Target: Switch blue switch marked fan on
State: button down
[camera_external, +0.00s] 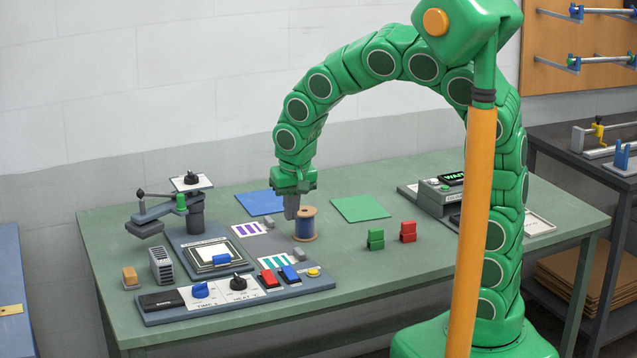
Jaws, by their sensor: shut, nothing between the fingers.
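A blue rocker switch (289,274) sits on the grey control panel (240,306) at the table's front left, right next to a red switch (269,278). The switch labels are too small to read, and I cannot tell which way the blue switch is tilted. My gripper (291,211) hangs from the green arm, pointing down, above and behind the blue switch and apart from it. Its grey fingers are shut and hold nothing.
Blue (259,203) and green (360,208) squares, and green (376,240) and red (408,232) blocks, lie on the table. The front middle is clear.

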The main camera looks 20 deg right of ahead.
aim_at(287, 267)
jog(key=x, duration=1.3)
jog(key=shift+f, duration=0.35)
jog(key=shift+w+f, duration=0.1)
jog(key=shift+f, duration=0.05)
jog(key=shift+w+f+g, duration=0.2)
jog(key=shift+f+g, duration=0.1)
jog(key=shift+g, duration=0.1)
jog(key=shift+s, duration=0.2)
jog(key=shift+s+r, duration=0.15)
jog(key=shift+s, duration=0.5)
